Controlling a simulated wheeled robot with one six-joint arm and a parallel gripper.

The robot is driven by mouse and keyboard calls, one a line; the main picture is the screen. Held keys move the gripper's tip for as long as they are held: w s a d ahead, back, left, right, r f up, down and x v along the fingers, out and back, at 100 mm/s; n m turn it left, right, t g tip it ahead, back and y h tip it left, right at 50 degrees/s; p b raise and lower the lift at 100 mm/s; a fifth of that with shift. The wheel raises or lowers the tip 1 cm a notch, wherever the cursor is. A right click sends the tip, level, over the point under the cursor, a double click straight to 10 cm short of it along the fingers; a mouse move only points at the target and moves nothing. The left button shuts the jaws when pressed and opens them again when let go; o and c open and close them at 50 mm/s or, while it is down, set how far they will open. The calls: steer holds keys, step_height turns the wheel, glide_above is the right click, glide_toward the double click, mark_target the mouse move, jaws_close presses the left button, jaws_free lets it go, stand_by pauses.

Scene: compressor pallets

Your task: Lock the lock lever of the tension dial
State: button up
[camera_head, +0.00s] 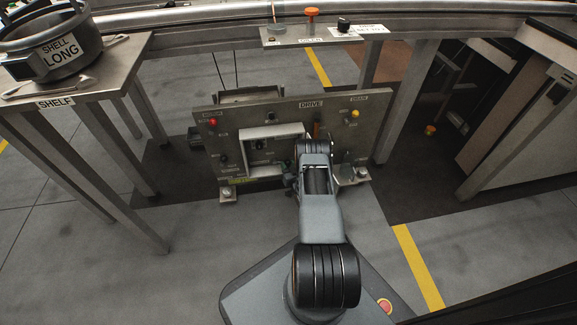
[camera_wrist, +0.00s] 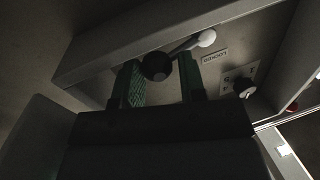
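In the wrist view, a lever (camera_wrist: 185,48) with a thin metal rod runs from a black round knob (camera_wrist: 157,67) to a white ball (camera_wrist: 206,38). A small label reading LOCKED (camera_wrist: 214,56), upside down, lies beside the white ball. My gripper (camera_wrist: 160,80) is open, with a green-padded finger on either side of the black knob; contact cannot be told. A black dial knob (camera_wrist: 244,88) on a marked plate sits right of the fingers. In the head view, my arm reaches the DRIVE panel (camera_head: 290,108), and the gripper is hidden behind it.
A pale raised frame (camera_head: 270,133) stands out from the panel; its wall (camera_wrist: 150,35) runs close above the fingers. Red (camera_head: 213,121) and yellow (camera_head: 354,114) knobs sit on the panel. The shelf table (camera_head: 125,65) is at left. Floor in front is open.

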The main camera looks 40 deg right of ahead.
steer(key=shift+d+r, duration=0.1)
steer(key=shift+d, duration=0.15)
jaws_close()
